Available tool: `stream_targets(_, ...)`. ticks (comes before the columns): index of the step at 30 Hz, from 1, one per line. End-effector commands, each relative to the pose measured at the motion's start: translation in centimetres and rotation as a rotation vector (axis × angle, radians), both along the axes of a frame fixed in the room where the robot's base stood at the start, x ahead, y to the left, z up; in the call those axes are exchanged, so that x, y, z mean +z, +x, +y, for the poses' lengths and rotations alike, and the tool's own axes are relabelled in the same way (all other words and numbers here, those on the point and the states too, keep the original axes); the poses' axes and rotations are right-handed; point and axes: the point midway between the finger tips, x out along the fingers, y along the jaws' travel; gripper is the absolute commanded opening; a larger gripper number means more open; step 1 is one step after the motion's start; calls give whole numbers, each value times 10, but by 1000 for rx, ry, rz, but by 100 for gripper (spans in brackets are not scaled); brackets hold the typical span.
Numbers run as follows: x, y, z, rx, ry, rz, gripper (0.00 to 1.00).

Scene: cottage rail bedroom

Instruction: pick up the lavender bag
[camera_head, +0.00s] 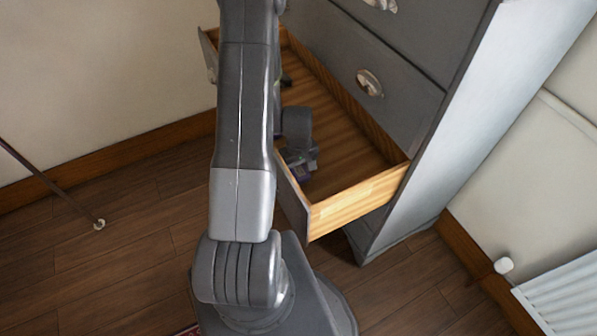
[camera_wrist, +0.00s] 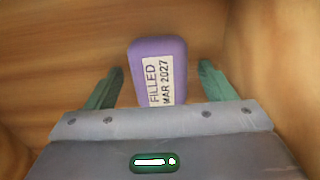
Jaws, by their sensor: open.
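The lavender bag (camera_wrist: 158,60) is a small rounded purple block with a white label reading "FILLED MAR 2027". In the wrist view it lies on the wooden drawer floor, between the two green fingers of my gripper (camera_wrist: 160,72). The fingers are spread, with a clear gap on each side of the bag. The bag's near end is hidden behind the gripper body.
The drawer belongs to a grey chest (camera_head: 405,40) and is pulled out, with wooden walls around my gripper. A closed drawer with a metal cup handle (camera_head: 369,82) is above it. A white radiator (camera_head: 565,300) stands at the right.

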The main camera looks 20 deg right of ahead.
Motion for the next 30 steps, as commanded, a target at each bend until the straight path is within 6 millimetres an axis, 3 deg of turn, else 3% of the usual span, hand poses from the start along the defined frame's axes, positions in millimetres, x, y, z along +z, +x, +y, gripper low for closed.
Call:
stream_targets(7, -1, 0, 0, 0, 0, 0, 74)
stream_targets(14, -1, 0, 0, 0, 0, 0, 29)
stream_targets(23, 0, 0, 0, 0, 0, 0, 29)
stream_targets(30, 13, 1, 0, 0, -1, -1, 29)
